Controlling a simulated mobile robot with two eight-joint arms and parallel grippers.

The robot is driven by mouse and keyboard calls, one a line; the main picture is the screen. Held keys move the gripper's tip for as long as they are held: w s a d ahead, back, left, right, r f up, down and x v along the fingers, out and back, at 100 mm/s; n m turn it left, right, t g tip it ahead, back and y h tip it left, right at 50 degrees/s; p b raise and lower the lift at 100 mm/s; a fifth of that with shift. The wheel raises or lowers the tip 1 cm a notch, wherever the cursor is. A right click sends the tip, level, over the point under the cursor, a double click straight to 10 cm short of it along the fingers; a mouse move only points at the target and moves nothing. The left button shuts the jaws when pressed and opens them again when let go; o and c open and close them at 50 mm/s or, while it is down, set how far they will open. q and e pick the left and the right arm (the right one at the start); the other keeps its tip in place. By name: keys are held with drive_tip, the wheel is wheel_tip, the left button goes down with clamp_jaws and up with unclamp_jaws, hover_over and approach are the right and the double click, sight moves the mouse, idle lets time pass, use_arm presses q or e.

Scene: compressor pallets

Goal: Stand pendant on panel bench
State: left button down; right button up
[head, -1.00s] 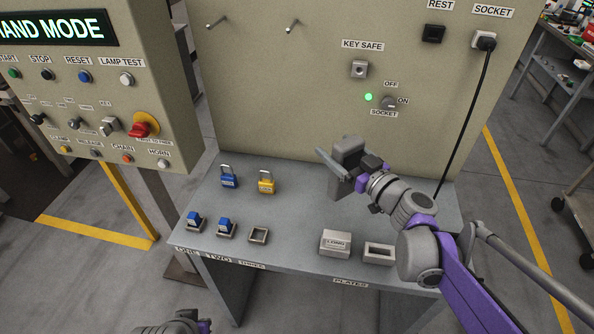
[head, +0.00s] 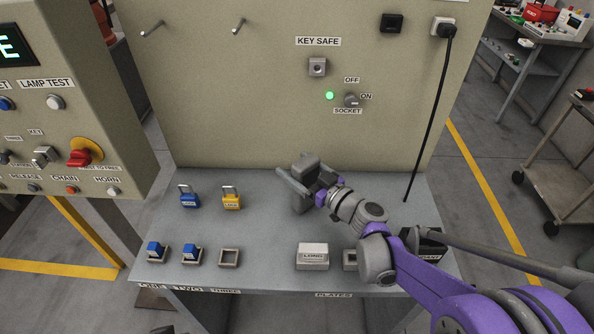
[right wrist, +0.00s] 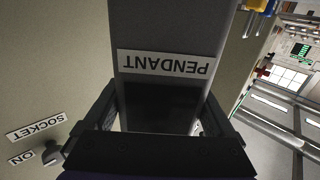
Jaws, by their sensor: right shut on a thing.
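The pendant (head: 303,197) is a grey box with a dark screen and a white PENDANT label, seen close up in the right wrist view (right wrist: 165,65). My right gripper (head: 307,178) is shut on it, one finger on each side. The pendant looks roughly upright over the rear middle of the grey panel bench (head: 270,215); I cannot tell whether its base touches the top. My left gripper is not in view.
Small holders (head: 229,258), two with blue pieces, and a pale labelled block (head: 313,256) line the front. A black cable (head: 429,120) hangs from the socket on the panel.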

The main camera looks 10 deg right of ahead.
sight(310, 179)
drive_tip(key=shift+f, duration=0.3)
drive_tip(key=shift+f, duration=0.15)
drive_tip(key=o, duration=1.6)
drive_tip(key=shift+c, duration=0.2)
drive_tip(key=v, duration=0.7)
drive_tip(key=shift+s+d, duration=0.1)
drive_tip(key=shift+s, duration=0.15)
